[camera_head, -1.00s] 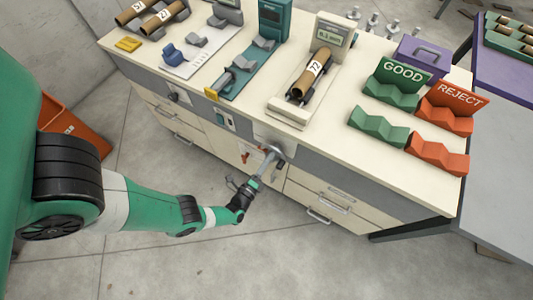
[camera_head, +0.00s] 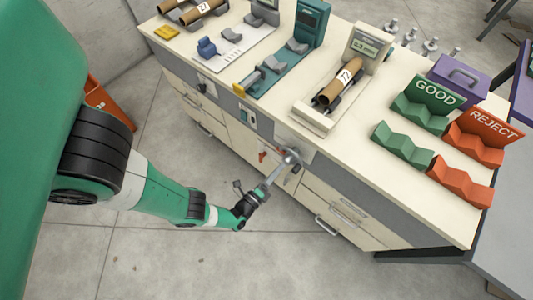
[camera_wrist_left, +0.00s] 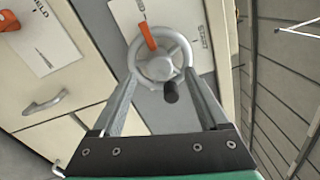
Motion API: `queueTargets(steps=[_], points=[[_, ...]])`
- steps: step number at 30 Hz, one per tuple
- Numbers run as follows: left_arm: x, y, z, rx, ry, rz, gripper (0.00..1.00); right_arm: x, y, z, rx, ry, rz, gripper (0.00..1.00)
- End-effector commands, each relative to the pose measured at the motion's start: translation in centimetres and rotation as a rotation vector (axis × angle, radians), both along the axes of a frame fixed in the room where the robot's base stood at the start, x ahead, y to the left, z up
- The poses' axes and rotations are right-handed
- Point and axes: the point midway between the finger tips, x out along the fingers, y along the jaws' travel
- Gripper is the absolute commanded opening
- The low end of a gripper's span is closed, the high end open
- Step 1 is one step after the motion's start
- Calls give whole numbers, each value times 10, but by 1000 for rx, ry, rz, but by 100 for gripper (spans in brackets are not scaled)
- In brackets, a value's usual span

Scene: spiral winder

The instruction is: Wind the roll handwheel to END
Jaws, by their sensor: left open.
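The grey spoked handwheel (camera_wrist_left: 184,54) is on the front face of the bench. It has a black knob (camera_wrist_left: 171,93) on its lower part, and an orange pointer (camera_wrist_left: 148,36) overlaps its top. In the head view the handwheel (camera_head: 291,158) is partly covered by my fingers. My left gripper (camera_wrist_left: 162,78) is open, its fingers spread on either side of the wheel's lower part with the knob between them. Whether they touch the rim is unclear. The roll (camera_head: 340,82), labelled 72, lies on the winder above, before a small display (camera_head: 368,44). My right gripper is not in view.
A green GOOD rack (camera_head: 420,110) and an orange REJECT rack (camera_head: 462,182) stand at the bench's right. In the wrist view a drawer handle (camera_wrist_left: 45,103) and a card with a red-orange lever (camera_wrist_left: 8,22) are left of the wheel. Floor before the bench is clear.

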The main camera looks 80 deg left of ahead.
Motion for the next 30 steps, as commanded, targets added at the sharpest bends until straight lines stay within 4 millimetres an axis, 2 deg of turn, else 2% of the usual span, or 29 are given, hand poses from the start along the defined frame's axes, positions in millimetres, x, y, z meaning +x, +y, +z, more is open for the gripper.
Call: queueTargets(steps=[3,13,21,30], points=[[-15,-16,1,2,3,-11,78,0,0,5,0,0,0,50],[-44,-42,0,-1,0,-9,78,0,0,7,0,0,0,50],[-55,-49,0,2,2,-1,78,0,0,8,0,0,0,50],[-56,-49,0,2,2,1,78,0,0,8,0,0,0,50]])
